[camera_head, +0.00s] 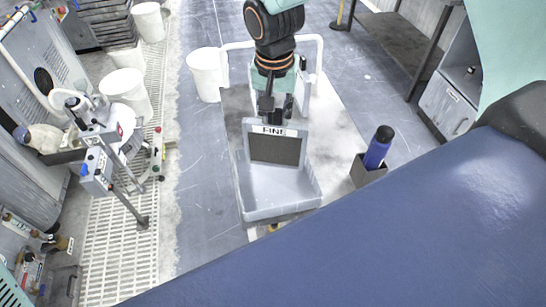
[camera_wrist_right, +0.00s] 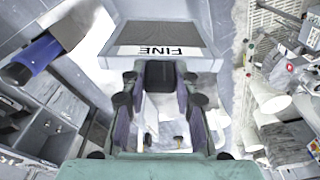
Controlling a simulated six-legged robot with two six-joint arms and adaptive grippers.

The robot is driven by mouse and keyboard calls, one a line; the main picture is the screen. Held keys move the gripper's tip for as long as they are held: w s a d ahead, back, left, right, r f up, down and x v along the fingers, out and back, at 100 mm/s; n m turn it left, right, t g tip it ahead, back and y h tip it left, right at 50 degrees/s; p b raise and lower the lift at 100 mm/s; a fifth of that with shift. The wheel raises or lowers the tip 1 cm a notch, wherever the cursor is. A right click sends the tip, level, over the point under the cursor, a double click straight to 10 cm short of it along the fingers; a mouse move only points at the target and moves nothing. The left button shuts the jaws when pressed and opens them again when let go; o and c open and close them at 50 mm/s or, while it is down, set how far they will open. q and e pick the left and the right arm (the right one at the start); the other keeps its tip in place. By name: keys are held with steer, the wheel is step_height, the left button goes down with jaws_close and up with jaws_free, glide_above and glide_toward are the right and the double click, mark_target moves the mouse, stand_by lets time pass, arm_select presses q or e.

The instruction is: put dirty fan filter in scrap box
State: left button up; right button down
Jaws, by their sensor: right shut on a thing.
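The fan filter (camera_head: 275,149) is a dark grey panel in a light grey frame with a "FINE" label. In the right wrist view, the filter (camera_wrist_right: 160,36) extends beyond the fingertips (camera_wrist_right: 160,77). A light grey open box (camera_head: 282,208), which looks like the scrap box, lies below the filter in the head view. The filter overlaps the box's back part there; I cannot tell whether they touch. My left gripper is not in view.
A blue bottle (camera_head: 378,148) stands in a grey holder (camera_head: 366,172) right of the box; the bottle also shows in the wrist view (camera_wrist_right: 38,55). White bins (camera_head: 204,75) stand at left and behind. A wheeled stand (camera_head: 100,172) is further left. The floor left of the box is clear.

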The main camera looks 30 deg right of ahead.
mark_target(275, 124)
steer(key=f, duration=0.4)
steer(key=shift+s+a+f, duration=0.1)
steer(key=shift+s+f, duration=0.15)
step_height(275, 124, down, 3)
steer(key=shift+w+f, duration=0.1)
steer(key=shift+f, duration=0.1)
steer(key=shift+f, duration=0.15)
steer(key=c, duration=1)
jaws_free()
